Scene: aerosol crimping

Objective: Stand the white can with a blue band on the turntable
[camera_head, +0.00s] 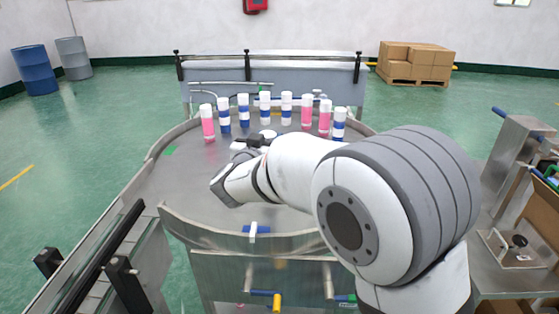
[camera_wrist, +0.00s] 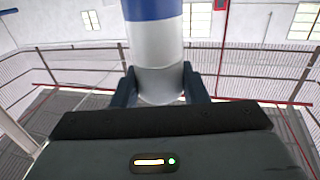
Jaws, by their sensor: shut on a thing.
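The white can with a blue band (camera_wrist: 155,45) is between the two dark fingers of my gripper (camera_wrist: 158,84) in the wrist view. The gripper is shut on it near one end, and the blue band is at the top edge of that view; the rest of the can is cut off. In the camera_head view my gripper (camera_head: 258,140) is over the round steel turntable (camera_head: 185,180), in front of the row of cans. My arm hides most of the held can there, so I cannot tell whether it touches the surface.
Several cans stand at the turntable's far side, some with blue bands (camera_head: 265,110) and some pink (camera_head: 208,125). A raised metal rim (camera_head: 200,232) curves along the near edge. A steel bench with a fixture (camera_head: 515,245) is at right. The turntable's left part is clear.

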